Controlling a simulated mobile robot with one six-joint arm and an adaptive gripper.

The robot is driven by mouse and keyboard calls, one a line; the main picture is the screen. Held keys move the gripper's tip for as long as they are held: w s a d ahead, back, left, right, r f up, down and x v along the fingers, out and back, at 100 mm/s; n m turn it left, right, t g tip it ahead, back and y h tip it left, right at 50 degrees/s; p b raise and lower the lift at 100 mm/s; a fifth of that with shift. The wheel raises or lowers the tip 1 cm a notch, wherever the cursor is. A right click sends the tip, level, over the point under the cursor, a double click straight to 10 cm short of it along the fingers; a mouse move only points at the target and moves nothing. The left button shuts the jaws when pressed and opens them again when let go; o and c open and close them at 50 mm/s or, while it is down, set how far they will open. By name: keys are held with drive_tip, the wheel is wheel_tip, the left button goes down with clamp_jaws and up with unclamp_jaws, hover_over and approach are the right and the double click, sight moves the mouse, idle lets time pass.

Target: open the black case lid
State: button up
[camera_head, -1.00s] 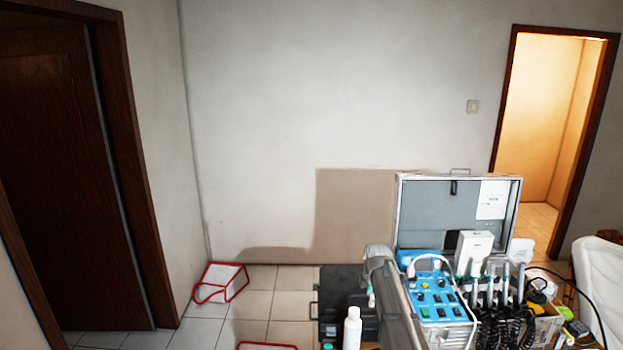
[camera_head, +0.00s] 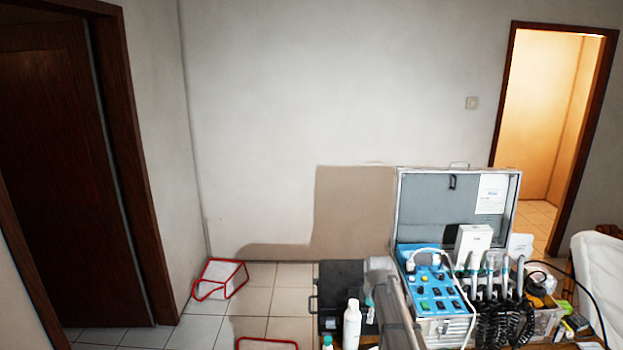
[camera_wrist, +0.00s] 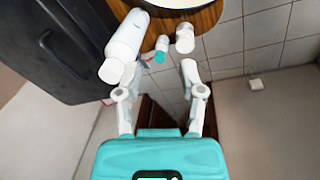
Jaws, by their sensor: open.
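The black case (camera_head: 340,283) stands beside the large silver case in the head view, partly hidden behind my grey arm. Its lid looks down, though the seam is too small to make out. In the wrist view the black case (camera_wrist: 75,28) fills the upper left, its side handle (camera_wrist: 52,50) facing the camera. My gripper (camera_wrist: 160,75) is open, with pale fingers and a teal body, and nothing is between the fingers. It is to the right of the case, apart from the handle. The gripper is not clearly visible in the head view.
The silver case (camera_head: 430,205) stands open behind the blue control unit (camera_head: 432,292) and hoses.

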drive_tip(key=s+f+m+b, duration=0.3)
drive_tip(key=s+m, duration=0.3)
drive_tip(key=s, duration=0.5)
drive_tip(key=s+a+f+m+g+b, duration=0.1)
drive_tip(key=s+f+m+b, duration=0.3)
drive_tip(key=s+m, duration=0.3)
drive_tip(key=s, duration=0.4)
drive_tip(key=shift+a+f+m+g, duration=0.15)
drive_tip(key=shift+f+m+g, duration=0.15)
drive_tip(key=shift+f, duration=0.1)
